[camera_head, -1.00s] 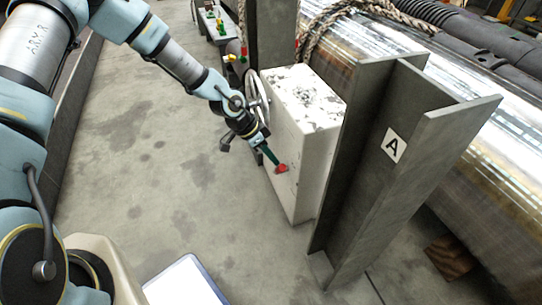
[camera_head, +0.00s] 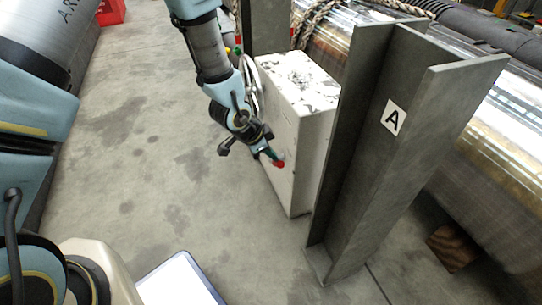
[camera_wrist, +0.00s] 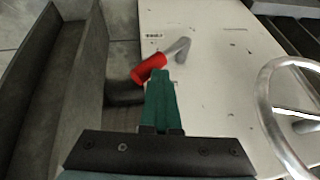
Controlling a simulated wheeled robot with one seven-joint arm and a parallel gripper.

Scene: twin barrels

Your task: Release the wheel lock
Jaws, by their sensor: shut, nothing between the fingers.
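The lock lever has a red grip (camera_head: 279,164) and stands out from the face of the white box (camera_head: 306,140). In the wrist view, the red grip (camera_wrist: 149,68) lies tilted on a bent grey metal rod, just beyond my fingertips. My gripper (camera_head: 268,154) is at the lever, with its green fingers (camera_wrist: 160,98) together and nothing between them. I cannot tell whether the fingertips touch the grip. The silver handwheel (camera_head: 254,88) is partly hidden behind my arm; its rim (camera_wrist: 266,98) shows at the right of the wrist view.
A grey steel beam (camera_head: 385,185) marked A stands close to the right of the box. In the wrist view, grey steel (camera_wrist: 70,90) rises close on the left. A large metal barrel (camera_head: 465,165) lies behind. The concrete floor (camera_head: 170,150) at left is clear.

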